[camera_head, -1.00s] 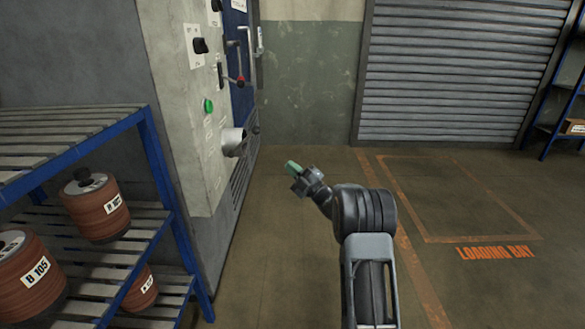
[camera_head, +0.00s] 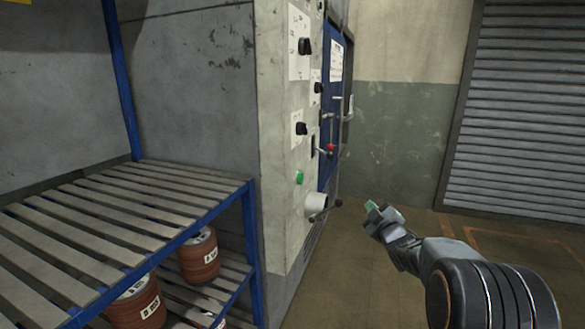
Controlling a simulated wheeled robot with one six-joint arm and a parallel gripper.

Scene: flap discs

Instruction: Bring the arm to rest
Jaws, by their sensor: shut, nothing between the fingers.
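My gripper (camera_head: 371,207) is right of the middle in the head view, at the end of my arm, which reaches in from the lower right. Its green-tipped fingers are shut with nothing between them. It is in free air to the right of the grey machine cabinet (camera_head: 278,130), apart from the cabinet's white round fitting (camera_head: 316,204) in the picture. My arm is bent, with the dark joint large at the lower right.
The cabinet carries black knobs (camera_head: 301,128), a green button (camera_head: 299,177) and a red-tipped lever (camera_head: 330,149). A blue shelf with slats (camera_head: 110,220) stands at left, holding brown flap disc stacks (camera_head: 199,258) below. A roller shutter (camera_head: 530,110) is at right. Floor by the cabinet is clear.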

